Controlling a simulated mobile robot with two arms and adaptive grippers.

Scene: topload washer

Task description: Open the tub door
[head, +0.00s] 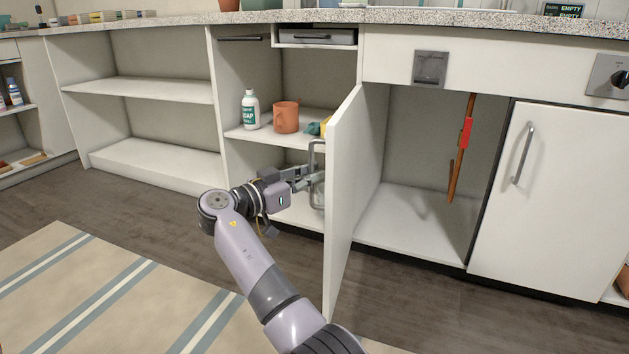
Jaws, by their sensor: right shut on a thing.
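No washer or tub shows in the head view. A white cabinet door (342,190) stands swung out from the middle of the counter front. Its inner face shows, and a grey bar handle (313,150) sticks out on its left side. My right gripper (306,178) is at this handle and shut on it, its fingers partly blending with the bar. My right arm reaches up from the bottom of the picture. My left gripper is not in view.
The compartment right of the door is open, with a red and brown stick (466,132) hanging in it. A closed cabinet door (540,200) is further right. A soap bottle (250,110) and an orange mug (286,117) stand on the shelf left. A striped rug (100,290) lies on the floor.

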